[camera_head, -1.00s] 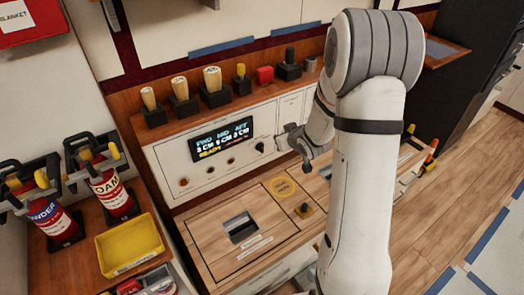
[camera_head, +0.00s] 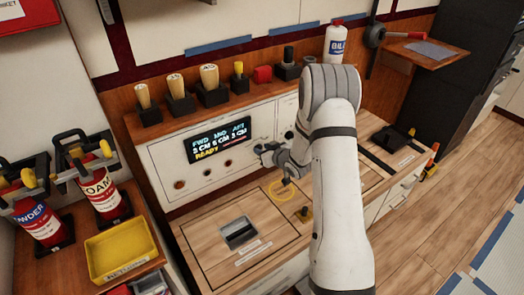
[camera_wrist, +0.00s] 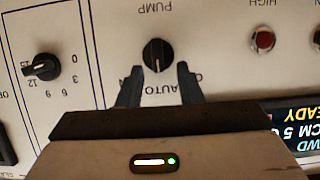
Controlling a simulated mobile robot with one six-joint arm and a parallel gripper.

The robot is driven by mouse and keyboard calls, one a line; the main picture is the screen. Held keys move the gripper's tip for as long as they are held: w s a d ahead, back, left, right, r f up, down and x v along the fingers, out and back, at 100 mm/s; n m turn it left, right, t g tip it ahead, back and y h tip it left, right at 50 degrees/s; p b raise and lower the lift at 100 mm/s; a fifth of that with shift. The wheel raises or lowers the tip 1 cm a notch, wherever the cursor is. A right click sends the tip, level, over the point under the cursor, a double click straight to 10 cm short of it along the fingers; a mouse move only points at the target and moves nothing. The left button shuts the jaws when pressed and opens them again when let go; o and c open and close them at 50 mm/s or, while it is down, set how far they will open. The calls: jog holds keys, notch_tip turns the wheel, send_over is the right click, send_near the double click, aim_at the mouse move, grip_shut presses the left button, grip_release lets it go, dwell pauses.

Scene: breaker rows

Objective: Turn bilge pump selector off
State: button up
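The bilge pump selector, a round black knob (camera_wrist: 158,55), shows upside down in the wrist view by the word PUMP. Its white pointer line points down in the picture, toward the label AUTO. Other position labels beside it are partly covered by the fingers. My gripper (camera_wrist: 159,84) is open, its two dark fingers apart below the knob's sides, with nothing between the tips. In the head view my gripper (camera_head: 274,166) is in front of the white panel (camera_head: 160,160), right of the display. There I cannot tell the selector from the near fingertip.
A timer knob (camera_wrist: 41,67) and a red lamp (camera_wrist: 263,40) flank the selector. The display (camera_head: 219,143) reads READY. Wooden-handled levers (camera_head: 177,90) line the shelf above. A wooden counter with a hatch (camera_head: 239,233) lies below; a yellow tray (camera_head: 120,252) is at left.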

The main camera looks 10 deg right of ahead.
jog(key=shift+w, duration=0.2)
grip_shut()
jog(key=n+h+b, duration=0.1)
jog(key=n+b, duration=0.1)
jog(key=b, duration=0.4)
jog(key=a+f+n+t+h+b, duration=0.1)
jog(key=n+b, duration=0.1)
jog(key=b, duration=0.4)
jog(key=a+n+t+h+b, duration=0.1)
jog(key=n+b, duration=0.1)
jog(key=b, duration=0.4)
jog(key=shift+s+f+b, duration=0.25)
jog(key=shift+s+b, duration=0.15)
jog(key=shift+r+h, duration=0.1)
jog(key=shift+h, duration=0.2)
